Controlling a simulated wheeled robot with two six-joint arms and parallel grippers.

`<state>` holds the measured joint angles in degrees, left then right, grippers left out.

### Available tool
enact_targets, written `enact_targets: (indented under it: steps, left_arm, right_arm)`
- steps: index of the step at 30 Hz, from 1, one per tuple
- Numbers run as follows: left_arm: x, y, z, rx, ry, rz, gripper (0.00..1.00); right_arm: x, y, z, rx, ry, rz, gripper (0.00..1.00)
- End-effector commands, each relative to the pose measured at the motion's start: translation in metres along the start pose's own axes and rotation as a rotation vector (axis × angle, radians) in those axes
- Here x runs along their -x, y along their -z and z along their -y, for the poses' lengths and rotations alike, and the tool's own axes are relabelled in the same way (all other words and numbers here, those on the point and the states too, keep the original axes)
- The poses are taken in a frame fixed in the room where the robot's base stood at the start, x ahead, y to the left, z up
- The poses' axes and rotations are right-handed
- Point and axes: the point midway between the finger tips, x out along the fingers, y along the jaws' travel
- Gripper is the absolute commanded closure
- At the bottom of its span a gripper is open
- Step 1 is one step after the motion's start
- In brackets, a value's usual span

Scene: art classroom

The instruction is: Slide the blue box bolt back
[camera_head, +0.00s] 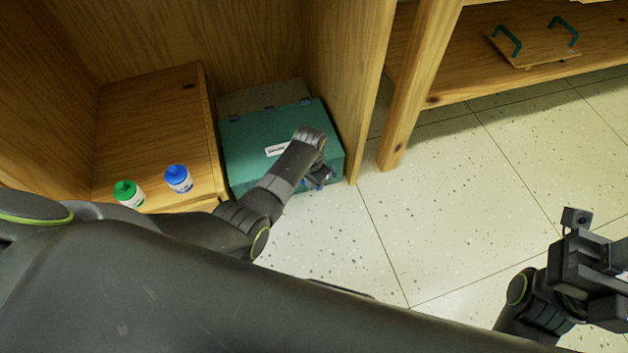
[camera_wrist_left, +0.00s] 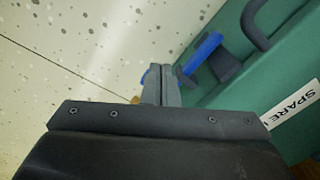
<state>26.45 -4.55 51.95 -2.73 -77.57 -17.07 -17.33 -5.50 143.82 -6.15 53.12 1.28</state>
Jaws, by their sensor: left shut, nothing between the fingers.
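A teal box (camera_head: 240,150) with a white label stands on the floor in the cabinet bay. In the left wrist view its green front (camera_wrist_left: 285,75) carries a dark handle, part of a label reading "SPARE", and a blue bolt (camera_wrist_left: 203,52) by a dark bracket. My left gripper (camera_head: 320,181) is at the box's front; in the left wrist view its fingers (camera_wrist_left: 161,84) are shut and empty beside the bolt's end. A bit of blue shows on the fingers' other side; contact is unclear. My right gripper (camera_head: 590,265) is at the lower right, away from the box; its jaw state is unclear.
A green-capped bottle (camera_head: 128,194) and a blue-capped bottle (camera_head: 178,179) stand on the wooden surface left of the box. A wooden panel (camera_head: 398,60) and post stand to its right. A board with teal handles (camera_head: 535,45) lies on a low shelf. The speckled floor (camera_head: 430,215) is clear.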

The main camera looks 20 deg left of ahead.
Motion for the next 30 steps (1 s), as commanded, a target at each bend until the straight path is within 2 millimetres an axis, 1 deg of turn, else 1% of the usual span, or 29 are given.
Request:
enact_targets:
  steps: [14,30]
  left_arm:
    - [-0.002,0.0,0.0,0.0,0.0,0.0,1.0]
    - [-0.023,0.0,0.0,0.0,0.0,0.0,1.0]
  right_arm:
    - [0.001,0.0,0.0,0.002,-0.004,0.003,0.64]
    - [0.015,0.0,0.0,0.001,-0.003,0.0,0.64]
